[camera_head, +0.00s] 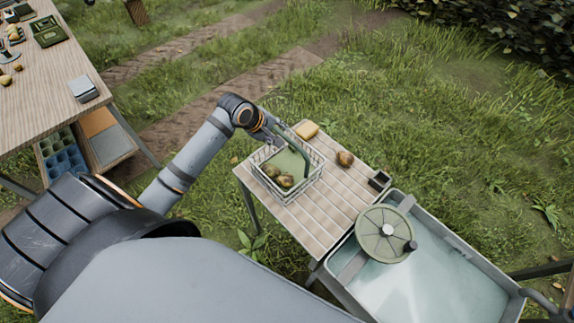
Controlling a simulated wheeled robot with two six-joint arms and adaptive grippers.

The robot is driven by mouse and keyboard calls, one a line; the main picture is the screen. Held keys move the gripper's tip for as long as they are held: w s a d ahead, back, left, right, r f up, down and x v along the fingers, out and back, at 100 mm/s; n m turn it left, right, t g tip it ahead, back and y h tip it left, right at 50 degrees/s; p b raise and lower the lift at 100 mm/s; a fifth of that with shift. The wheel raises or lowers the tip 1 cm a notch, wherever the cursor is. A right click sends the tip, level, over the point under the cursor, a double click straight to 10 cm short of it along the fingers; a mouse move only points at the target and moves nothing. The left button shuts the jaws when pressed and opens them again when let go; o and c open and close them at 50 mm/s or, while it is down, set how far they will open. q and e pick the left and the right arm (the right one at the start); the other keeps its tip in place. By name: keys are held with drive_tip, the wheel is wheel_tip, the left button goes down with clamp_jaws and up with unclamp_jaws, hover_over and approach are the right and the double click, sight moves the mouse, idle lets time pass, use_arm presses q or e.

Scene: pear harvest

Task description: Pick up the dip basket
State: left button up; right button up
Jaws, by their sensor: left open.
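The dip basket (316,174) is a wire basket with a green upright handle (301,160), standing on a small slatted wooden table. A few brownish-green pears (284,180) lie inside it. My left gripper (277,138) is open at the basket's far left rim, close beside the top of the green handle. Whether its fingers touch the handle or rim I cannot tell. My right gripper is not in view.
The slatted table (310,223) also holds a yellow block (307,130), a brown pear (345,159) and a small dark box (379,180). A water-filled tank (445,275) with a round green lid (384,234) adjoins it. A wooden workbench (45,90) stands at left.

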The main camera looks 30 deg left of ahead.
sight(286, 138)
use_arm(q)
drive_tip(key=shift+x, duration=1.2)
drive_tip(key=shift+w, duration=0.15)
drive_tip(key=p+x, duration=0.2)
drive_tip(key=x, duration=0.2)
drive_tip(key=shift+w+a+f, duration=0.1)
drive_tip(key=shift+w+f, duration=0.05)
drive_tip(key=shift+f, duration=0.1)
drive_tip(key=shift+w+f, duration=0.15)
drive_tip(key=shift+f, duration=0.05)
drive_tip(key=c, duration=0.8)
clamp_jaws()
